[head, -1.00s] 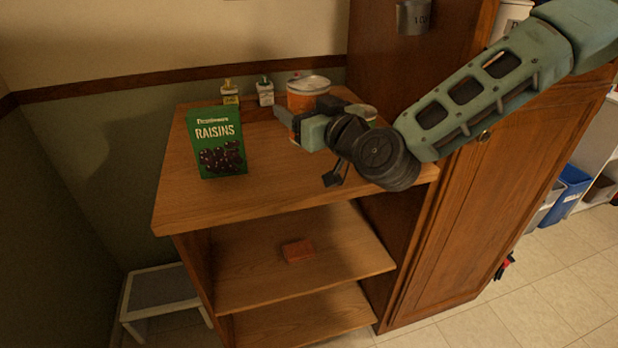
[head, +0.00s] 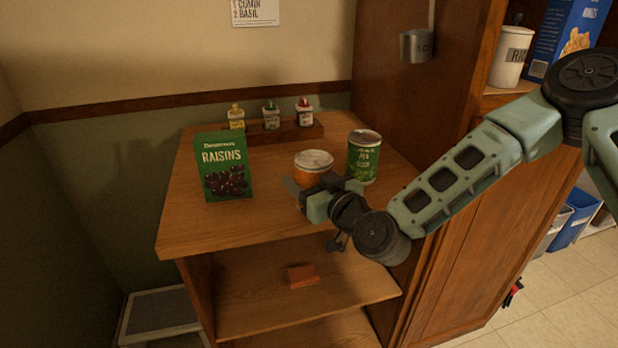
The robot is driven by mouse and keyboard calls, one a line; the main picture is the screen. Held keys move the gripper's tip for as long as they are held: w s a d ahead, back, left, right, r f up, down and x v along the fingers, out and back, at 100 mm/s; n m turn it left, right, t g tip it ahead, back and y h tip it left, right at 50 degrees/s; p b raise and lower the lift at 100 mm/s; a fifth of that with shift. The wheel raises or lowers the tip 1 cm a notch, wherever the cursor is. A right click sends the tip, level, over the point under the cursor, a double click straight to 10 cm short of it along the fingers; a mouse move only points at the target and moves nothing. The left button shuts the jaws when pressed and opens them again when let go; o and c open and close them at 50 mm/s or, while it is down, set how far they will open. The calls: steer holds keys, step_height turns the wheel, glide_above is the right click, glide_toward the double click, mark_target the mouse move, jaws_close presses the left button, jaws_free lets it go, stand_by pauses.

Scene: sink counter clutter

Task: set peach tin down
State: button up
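The peach tin, an orange tin with a pale lid (head: 314,160), is upright at the middle of the wooden counter top (head: 225,222) in the head view. My gripper (head: 314,188) is around it from the front right, one finger at its left side and one at its right, and looks shut on it. The gripper body hides the tin's lower part and base, so I cannot tell whether it touches the counter.
A green tin (head: 364,157) stands close right of the peach tin. A green raisins box (head: 224,168) stands to the left. Several small spice bottles (head: 271,116) stand on a wooden rack behind. A tall cabinet (head: 425,100) borders the right. The counter's front left is clear.

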steer(key=shift+f, duration=0.1)
steer(key=o, duration=1.4)
steer(key=shift+o, duration=0.2)
steer(key=shift+f, duration=0.15)
steer(key=p+v, duration=1)
steer(key=v, duration=0.7)
steer(key=shift+d, duration=0.25)
